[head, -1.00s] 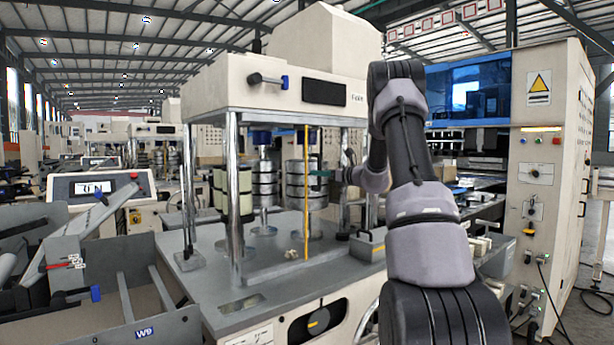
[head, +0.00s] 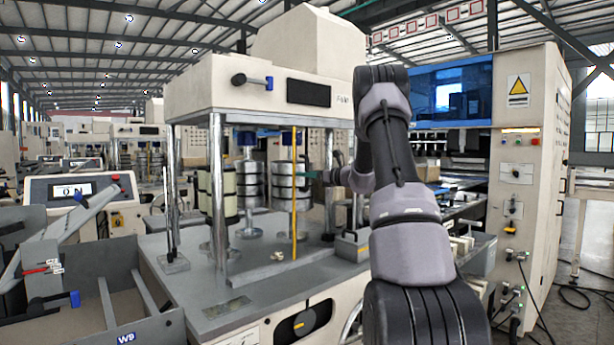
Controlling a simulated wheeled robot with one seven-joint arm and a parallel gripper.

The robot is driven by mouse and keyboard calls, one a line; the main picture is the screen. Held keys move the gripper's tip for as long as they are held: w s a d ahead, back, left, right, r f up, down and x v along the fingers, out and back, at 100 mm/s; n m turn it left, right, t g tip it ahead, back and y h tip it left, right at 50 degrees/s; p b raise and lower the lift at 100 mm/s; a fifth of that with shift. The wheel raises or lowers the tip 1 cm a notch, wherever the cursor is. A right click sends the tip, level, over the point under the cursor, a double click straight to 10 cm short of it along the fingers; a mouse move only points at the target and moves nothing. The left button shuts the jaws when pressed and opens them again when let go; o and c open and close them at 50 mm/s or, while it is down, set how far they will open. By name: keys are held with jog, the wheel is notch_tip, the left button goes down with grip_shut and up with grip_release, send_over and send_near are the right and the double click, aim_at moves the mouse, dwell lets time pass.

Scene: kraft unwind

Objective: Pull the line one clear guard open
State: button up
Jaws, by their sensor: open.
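The line one machine (head: 262,95) stands at centre, with a cream head on chrome posts over a grey bed. A thin yellow upright strip (head: 294,195) runs from the head down to the bed at its front. It appears to be the edge or handle of the clear guard; the clear panel itself is hardly visible. My gripper (head: 308,178) is small in the view, open, just right of the yellow strip at about mid-height. Whether it touches the strip or has it between the fingers I cannot tell. My arm reaches in from the lower right.
Stacked metal rolls (head: 250,185) and cream rolls stand inside the machine. A chrome post (head: 330,165) stands close to my gripper. A cream control cabinet (head: 518,200) is at right, with cables on the floor. A grey tray (head: 95,310) and display unit (head: 80,190) are at left.

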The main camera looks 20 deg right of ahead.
jog(key=v, duration=1)
jog(key=shift+s+d, duration=0.15)
jog(key=shift+s, duration=0.1)
jog(key=s+a+r+n+g, duration=0.2)
jog(key=s+a+n+g, duration=0.2)
jog(key=s+a+n, duration=0.5)
jog(key=s+a+r+n+g, duration=0.3)
jog(key=s+a, duration=0.4)
jog(key=a, duration=0.6)
jog(key=s+a+f+n+h, duration=0.1)
jog(key=s+f+n+h, duration=0.1)
jog(key=s+n, duration=0.5)
jog(key=s+a+f+n+g+h, duration=0.1)
jog(key=s+n+h, duration=0.3)
jog(key=s, duration=1.1)
jog(key=n, duration=0.3)
jog(key=shift+s+a+f+g+h, duration=0.25)
jog(key=shift+s+f+g+h, duration=0.05)
jog(key=shift+s+f+h, duration=0.1)
